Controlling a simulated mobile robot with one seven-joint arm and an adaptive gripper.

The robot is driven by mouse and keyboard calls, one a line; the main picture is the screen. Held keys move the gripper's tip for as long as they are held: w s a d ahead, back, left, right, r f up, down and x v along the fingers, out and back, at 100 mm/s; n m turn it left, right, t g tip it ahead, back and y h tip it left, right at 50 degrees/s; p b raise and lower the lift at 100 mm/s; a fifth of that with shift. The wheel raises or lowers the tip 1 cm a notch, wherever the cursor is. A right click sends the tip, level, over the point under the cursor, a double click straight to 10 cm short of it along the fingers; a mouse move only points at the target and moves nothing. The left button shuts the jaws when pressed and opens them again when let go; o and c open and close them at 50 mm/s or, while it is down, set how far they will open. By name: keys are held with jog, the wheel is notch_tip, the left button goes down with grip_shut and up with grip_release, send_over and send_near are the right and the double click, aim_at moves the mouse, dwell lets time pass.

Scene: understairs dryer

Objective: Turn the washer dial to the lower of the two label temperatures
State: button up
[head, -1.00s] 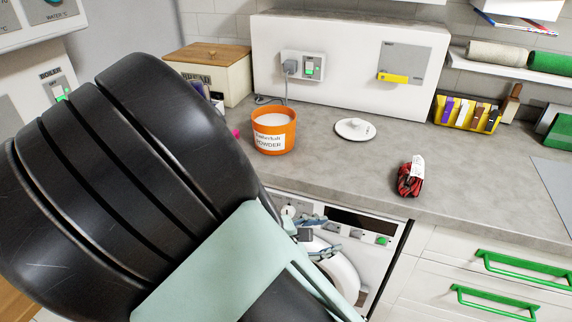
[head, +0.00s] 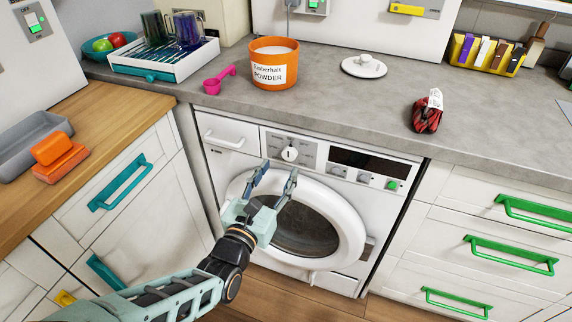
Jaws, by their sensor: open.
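The white washer (head: 225,160) stands under the grey counter, its round door shut. Its white dial (head: 290,154) sits on a grey panel at the upper left of the washer front; the marks around it are too small to read. My gripper (head: 275,178) is open and empty, in front of the door's upper rim and just below the dial, apart from it. A red and dark folded cloth (head: 426,118) with a white label (head: 435,98) lies on the counter above the washer's right side. The label's print is too small to read.
An orange powder tub (head: 274,65), a pink scoop (head: 220,80) and a white lid (head: 364,66) stand on the counter. A dish rack (head: 165,62) is at the back left. Green-handled drawers (head: 500,240) flank the washer on the right.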

aim_at(288, 155)
jog(key=b+x, duration=0.1)
jog(key=x, duration=0.1)
jog(key=b+x, duration=0.1)
jog(key=x, duration=0.1)
jog(key=shift+w+f, duration=0.1)
jog(key=shift+f, duration=0.1)
jog(key=shift+w+d+r, duration=0.2)
jog(key=shift+w+d, duration=0.1)
jog(key=shift+w, duration=0.3)
jog(key=shift+c, duration=0.4)
jog(key=c, duration=1)
jog(key=shift+c, duration=0.2)
